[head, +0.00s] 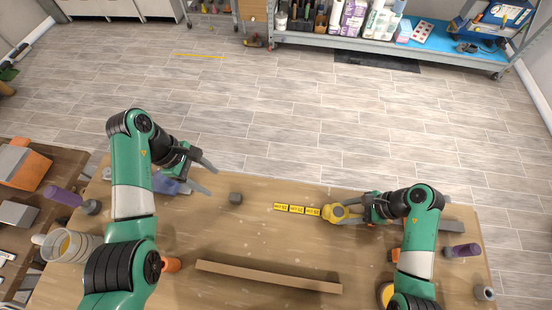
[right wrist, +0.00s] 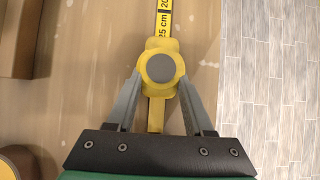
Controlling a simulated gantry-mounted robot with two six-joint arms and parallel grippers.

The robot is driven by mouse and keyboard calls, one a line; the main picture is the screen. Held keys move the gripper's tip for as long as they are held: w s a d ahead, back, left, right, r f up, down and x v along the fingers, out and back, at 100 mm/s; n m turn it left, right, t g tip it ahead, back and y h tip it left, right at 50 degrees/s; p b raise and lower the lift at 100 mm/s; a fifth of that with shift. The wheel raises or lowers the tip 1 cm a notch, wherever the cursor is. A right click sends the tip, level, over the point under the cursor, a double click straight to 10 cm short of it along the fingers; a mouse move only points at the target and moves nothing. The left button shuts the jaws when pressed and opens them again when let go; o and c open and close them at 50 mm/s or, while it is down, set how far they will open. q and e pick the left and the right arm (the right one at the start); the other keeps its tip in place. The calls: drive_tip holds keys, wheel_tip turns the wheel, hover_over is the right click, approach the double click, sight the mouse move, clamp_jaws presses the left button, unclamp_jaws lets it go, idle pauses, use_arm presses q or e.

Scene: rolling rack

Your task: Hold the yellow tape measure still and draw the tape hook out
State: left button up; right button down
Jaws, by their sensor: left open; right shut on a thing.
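The yellow tape measure (head: 336,213) lies on the wooden workbench, its round body with a grey centre (right wrist: 162,66) between my right gripper's fingers. My right gripper (right wrist: 160,80) is shut on this body; it also shows in the head view (head: 352,211). A yellow tape strip (head: 297,209) with black markings extends left from the body along the bench. The strip runs up out of the right wrist view (right wrist: 164,18). The hook at its left end is too small to make out. My left gripper (head: 211,180) is open and empty, left of the strip's end and apart from it.
A long wooden bar (head: 268,277) lies nearer the front. The bench between strip and bar is clear.

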drive_tip(key=shift+c, duration=1)
unclamp_jaws()
